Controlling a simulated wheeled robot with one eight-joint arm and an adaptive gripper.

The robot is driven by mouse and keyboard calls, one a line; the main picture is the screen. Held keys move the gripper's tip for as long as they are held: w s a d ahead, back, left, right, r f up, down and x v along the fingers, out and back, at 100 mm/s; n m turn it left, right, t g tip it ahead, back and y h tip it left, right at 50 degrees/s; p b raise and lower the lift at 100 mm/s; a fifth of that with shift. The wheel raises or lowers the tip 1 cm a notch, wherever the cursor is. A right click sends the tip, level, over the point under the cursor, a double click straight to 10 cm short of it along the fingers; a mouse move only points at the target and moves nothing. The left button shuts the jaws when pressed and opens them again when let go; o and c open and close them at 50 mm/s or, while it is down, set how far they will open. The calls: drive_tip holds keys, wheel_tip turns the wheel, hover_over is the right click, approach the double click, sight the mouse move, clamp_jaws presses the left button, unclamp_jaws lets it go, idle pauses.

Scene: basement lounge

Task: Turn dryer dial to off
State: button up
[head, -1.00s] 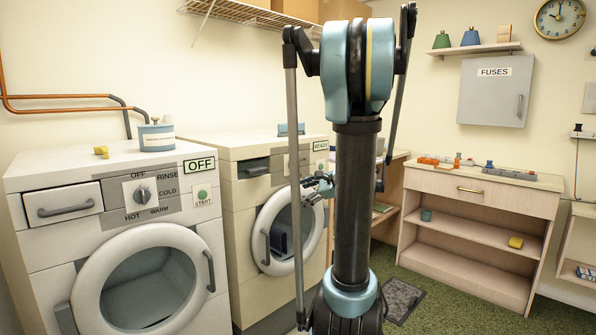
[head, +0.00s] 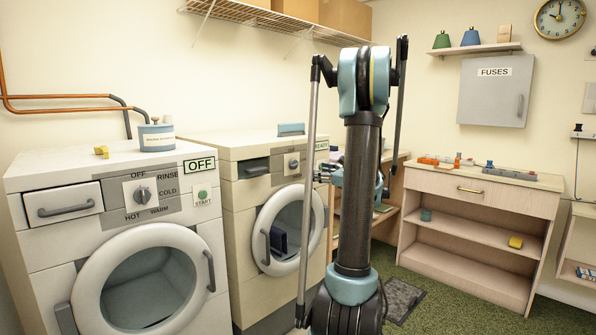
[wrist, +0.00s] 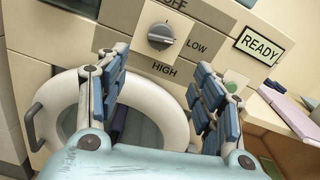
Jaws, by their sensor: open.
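The dryer (head: 262,190) stands in the middle of the head view, beside the washer. Its dial (head: 291,163) is on the upper front panel; it shows large in the wrist view (wrist: 160,37). OFF is printed above the dial, LOW to its right and HIGH below. A READY sign (wrist: 259,45) is to the right of it. The dial's exact pointing direction is hard to tell. My gripper (wrist: 160,75) is open and empty, in front of the dryer. Its fingers spread wide below the dial and touch nothing visible. In the head view my arm mostly hides it.
The washer (head: 110,240) at the left has its own dial (head: 141,194) and an OFF sign. The dryer's round door (head: 287,228) has a dark blue thing behind it. A wooden shelf unit (head: 475,225) stands at the right. Green floor is open before it.

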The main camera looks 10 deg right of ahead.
sight(297, 166)
drive_tip(key=x, duration=1.3)
drive_tip(key=shift+a, duration=0.1)
